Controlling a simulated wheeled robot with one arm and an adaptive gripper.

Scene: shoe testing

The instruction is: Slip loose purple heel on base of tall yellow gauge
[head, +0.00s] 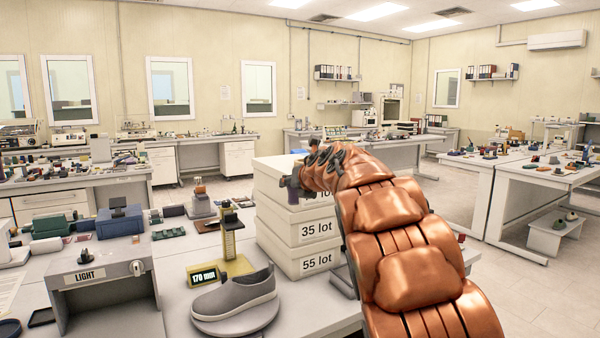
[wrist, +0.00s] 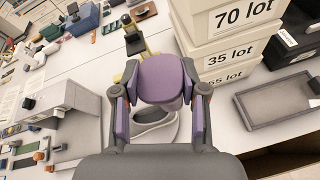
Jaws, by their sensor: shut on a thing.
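My gripper (wrist: 160,91) is shut on a purple heel (wrist: 163,72), with one finger on each side of it in the wrist view. In the head view my gripper (head: 297,183) is in front of the white box stack, above the table; whether the purple there is heel or finger pad is hard to tell. The tall yellow gauge (head: 229,240) stands upright on the table, lower left of my gripper, with a dark slider near its top and a flat yellow base (head: 238,265). In the wrist view the gauge (wrist: 139,45) is beyond the heel, partly hidden by it.
White lot boxes (head: 300,231) are stacked right of the gauge. A grey shoe (head: 235,293) on a round disc and a 170 mm display (head: 204,275) stand in front of the gauge. A grey LIGHT box (head: 98,280) is at left. A grey tray (wrist: 285,103) lies right in the wrist view.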

